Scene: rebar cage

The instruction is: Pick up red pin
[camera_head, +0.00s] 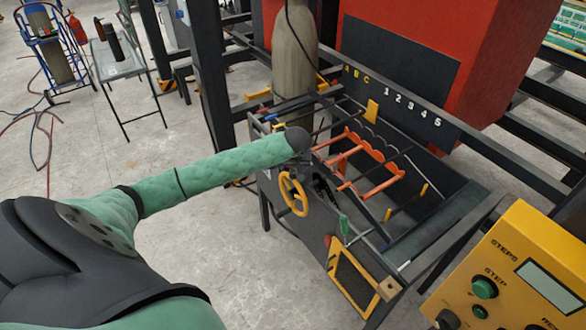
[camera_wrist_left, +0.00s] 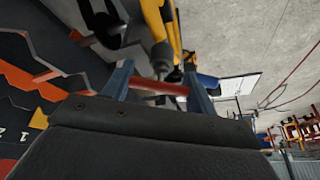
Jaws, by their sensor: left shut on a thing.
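My left arm comes in from the left in the head view, and its wrist ends over the left edge of the rebar bench (camera_head: 438,240). The fingers are mostly hidden there behind the wrist. In the left wrist view my left gripper (camera_wrist_left: 158,92) has its two blue-grey fingers on either side of the red pin (camera_wrist_left: 160,86), a short red bar spanning between them. The gripper is shut on it. A grey shaft end and the yellow handwheel (camera_wrist_left: 158,22) are just beyond the pin. My right gripper is not in view.
The yellow handwheel also shows in the head view (camera_head: 292,193), close below my wrist. Orange rebar supports (camera_head: 372,160) and dark bars lie across the bench. A yellow control panel (camera_head: 520,275) stands at lower right. Open concrete floor lies left of the bench.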

